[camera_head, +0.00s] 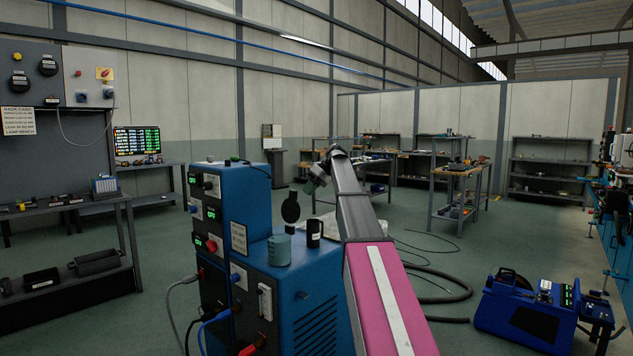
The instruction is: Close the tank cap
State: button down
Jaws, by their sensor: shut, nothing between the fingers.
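A blue welding machine (302,285) stands in the lower middle. A short teal cylinder (279,251), which looks like the tank's neck, stands on its lower top. A round black cap (291,208) stands upright, open, above and slightly right of the cylinder. Whether a hinge joins them is too small to tell. My arm comes up from the bottom right. My gripper (313,186) is at its end, small in the picture, above and right of the cap and apart from it in the picture. It is shut and empty.
A black cup-like container (314,233) stands right of the cylinder on the machine. The machine's taller blue part (240,195) rises at the left. A blue wheeled unit (530,310) and dark hoses lie on the floor at right. Workbenches (460,175) stand farther back.

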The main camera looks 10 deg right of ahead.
aim_at(292, 207)
jog(key=s+a, duration=0.2)
jog(key=a, duration=0.1)
jog(key=shift+s+a+r, duration=0.1)
jog(key=shift+s+a, duration=0.05)
jog(key=shift+a, duration=0.1)
jog(key=shift+s+a, duration=0.1)
